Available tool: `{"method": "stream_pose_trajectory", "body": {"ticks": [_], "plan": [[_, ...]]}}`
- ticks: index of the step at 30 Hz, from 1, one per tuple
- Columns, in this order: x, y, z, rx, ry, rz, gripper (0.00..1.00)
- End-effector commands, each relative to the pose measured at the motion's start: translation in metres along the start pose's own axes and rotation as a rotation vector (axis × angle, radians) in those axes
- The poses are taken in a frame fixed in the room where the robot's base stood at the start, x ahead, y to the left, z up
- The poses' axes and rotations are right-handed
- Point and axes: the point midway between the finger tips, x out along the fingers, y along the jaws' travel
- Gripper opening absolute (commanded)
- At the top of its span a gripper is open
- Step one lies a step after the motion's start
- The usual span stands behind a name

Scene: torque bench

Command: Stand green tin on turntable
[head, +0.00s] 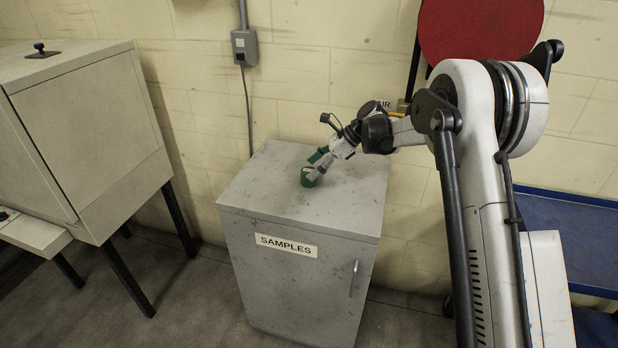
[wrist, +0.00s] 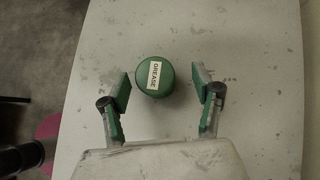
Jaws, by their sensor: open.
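The green tin (head: 308,177) stands on top of the grey cabinet marked SAMPLES. In the wrist view the tin (wrist: 154,81) shows its round green top with a white GREASE label. My gripper (head: 316,165) is at the tin in the head view and partly covers it. In the wrist view my gripper (wrist: 161,88) is open, with one green-padded finger on each side of the tin. The tin is nearer the left finger, with a wider gap on the right. I cannot tell the fingers' height against the tin. No turntable can be made out for certain.
The cabinet top (head: 260,190) is otherwise clear. A large grey box on legs (head: 85,130) stands at the left. A red disc (head: 480,25) is at the upper right behind my arm. A blue surface (head: 570,235) lies at the right. A wall with a conduit is behind the cabinet.

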Motion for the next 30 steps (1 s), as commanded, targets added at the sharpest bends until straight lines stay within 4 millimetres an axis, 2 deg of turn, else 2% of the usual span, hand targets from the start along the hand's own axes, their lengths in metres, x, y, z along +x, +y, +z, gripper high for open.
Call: {"method": "stream_pose_trajectory", "body": {"ticks": [12,20,30], "plan": [[0.048,0.007,0.001,-0.002,0.0,0.001,0.62],[0.051,0.007,0.001,-0.001,0.0,0.0,0.61],[0.05,0.007,0.001,-0.001,0.0,0.0,0.15]]}}
